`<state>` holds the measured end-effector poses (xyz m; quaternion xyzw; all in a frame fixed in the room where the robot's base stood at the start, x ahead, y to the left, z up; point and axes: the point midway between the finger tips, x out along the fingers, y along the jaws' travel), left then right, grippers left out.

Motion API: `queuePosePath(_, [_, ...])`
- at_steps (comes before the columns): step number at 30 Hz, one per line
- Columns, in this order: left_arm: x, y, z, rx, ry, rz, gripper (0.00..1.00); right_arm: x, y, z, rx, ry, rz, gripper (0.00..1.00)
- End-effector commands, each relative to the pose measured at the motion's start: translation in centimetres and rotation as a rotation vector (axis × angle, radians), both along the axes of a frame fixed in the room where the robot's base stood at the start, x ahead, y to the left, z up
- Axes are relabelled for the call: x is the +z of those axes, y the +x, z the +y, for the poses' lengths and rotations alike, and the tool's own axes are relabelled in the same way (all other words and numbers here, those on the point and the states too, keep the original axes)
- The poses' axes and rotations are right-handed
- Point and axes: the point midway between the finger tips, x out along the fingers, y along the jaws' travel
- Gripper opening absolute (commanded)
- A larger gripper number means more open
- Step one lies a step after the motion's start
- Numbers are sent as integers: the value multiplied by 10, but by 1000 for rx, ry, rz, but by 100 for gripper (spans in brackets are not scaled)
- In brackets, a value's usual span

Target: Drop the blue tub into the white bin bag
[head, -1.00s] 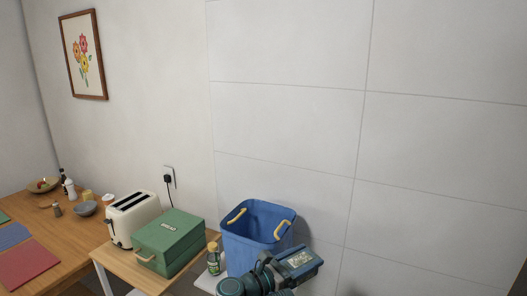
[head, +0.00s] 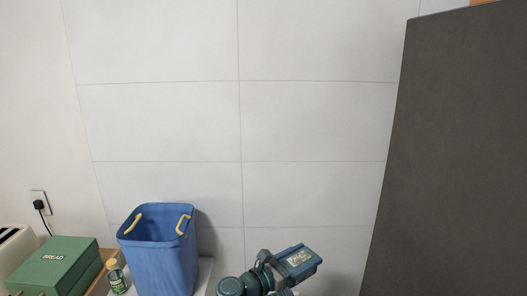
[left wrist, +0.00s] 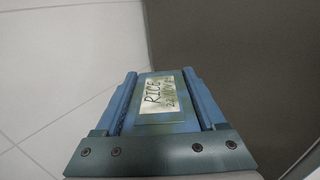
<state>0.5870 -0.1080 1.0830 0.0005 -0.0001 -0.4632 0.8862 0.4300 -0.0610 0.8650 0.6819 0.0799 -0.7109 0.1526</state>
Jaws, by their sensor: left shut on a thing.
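My left gripper (head: 272,270) is shut on a small blue tub (head: 300,259) at the lower middle of the head view. The left wrist view shows the tub (left wrist: 167,93) between the two fingers, with a pale handwritten label that reads RICE and a date. The tub's underside is hidden. No white bin bag shows in either view. My right gripper is out of view.
A tall blue bin (head: 164,259) with yellow handles stands left of my gripper. A green bread box (head: 57,268), a jar (head: 116,277) and a cream toaster (head: 14,254) are farther left. A tall dark grey panel (head: 455,165) stands at the right. The pale tiled wall (head: 310,130) is behind.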

Motion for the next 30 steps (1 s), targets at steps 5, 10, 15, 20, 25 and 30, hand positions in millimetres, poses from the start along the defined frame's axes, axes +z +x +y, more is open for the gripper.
queuePosePath(5, [-69,15,7,50,0,0,0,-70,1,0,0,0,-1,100])
queuePosePath(10, [-122,30,16,105,-1,1,0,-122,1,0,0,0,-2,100])
queuePosePath(15, [-175,44,25,157,-1,1,0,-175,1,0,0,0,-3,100])
queuePosePath(20, [-224,56,34,208,-1,1,0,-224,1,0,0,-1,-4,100])
queuePosePath(25, [-276,69,44,260,-1,1,0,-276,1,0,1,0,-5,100])
queuePosePath(30, [-328,82,54,314,-1,1,0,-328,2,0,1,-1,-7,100])
